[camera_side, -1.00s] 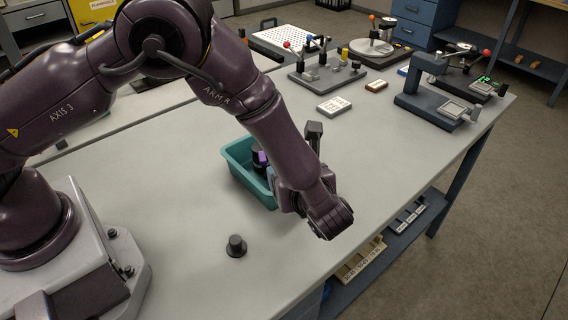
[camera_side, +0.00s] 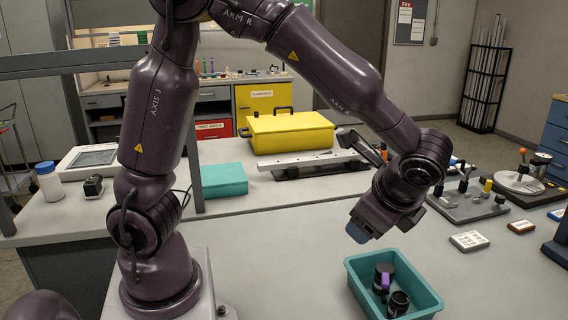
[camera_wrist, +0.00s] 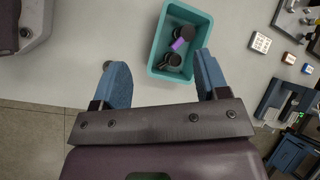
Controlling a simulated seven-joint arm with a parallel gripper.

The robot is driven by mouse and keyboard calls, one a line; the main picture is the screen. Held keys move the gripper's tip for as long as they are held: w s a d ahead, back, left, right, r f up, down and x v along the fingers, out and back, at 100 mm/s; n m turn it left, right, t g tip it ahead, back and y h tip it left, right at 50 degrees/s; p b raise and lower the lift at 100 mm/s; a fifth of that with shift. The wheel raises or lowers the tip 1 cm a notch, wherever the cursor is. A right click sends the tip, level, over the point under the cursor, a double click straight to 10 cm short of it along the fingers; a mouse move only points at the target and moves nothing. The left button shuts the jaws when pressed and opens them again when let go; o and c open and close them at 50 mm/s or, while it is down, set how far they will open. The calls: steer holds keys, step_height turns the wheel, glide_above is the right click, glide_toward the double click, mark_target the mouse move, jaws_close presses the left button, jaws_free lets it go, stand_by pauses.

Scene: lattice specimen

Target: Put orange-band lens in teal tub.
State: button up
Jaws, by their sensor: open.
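The teal tub (camera_side: 352,272) stands on the table in the side view, and its rim also shows in the wrist view (camera_wrist: 154,42). Inside are a dark lens with a purple band (camera_side: 384,277) and another dark lens (camera_side: 399,303); no orange band can be made out on it.
A white block (camera_side: 469,240) and a fixture with knobs (camera_side: 470,203) stand right of the tub. A yellow case (camera_side: 290,132) and a teal box (camera_side: 222,180) are at the back. Table left of the tub is bare.

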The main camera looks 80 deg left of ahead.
steer(key=s+a+r+n+t+h, duration=0.2)
steer(key=s+r+n+h, duration=0.1)
steer(key=s+n, duration=0.3)
steer(key=s+a+r+n+t+h, duration=0.2)
steer(key=s+r+n+h, duration=0.2)
steer(key=s, duration=0.3)
steer(key=shift+s+r+n+t, duration=0.2)
steer(key=shift+r+n+t, duration=0.2)
steer(key=shift+r+n, duration=0.45)
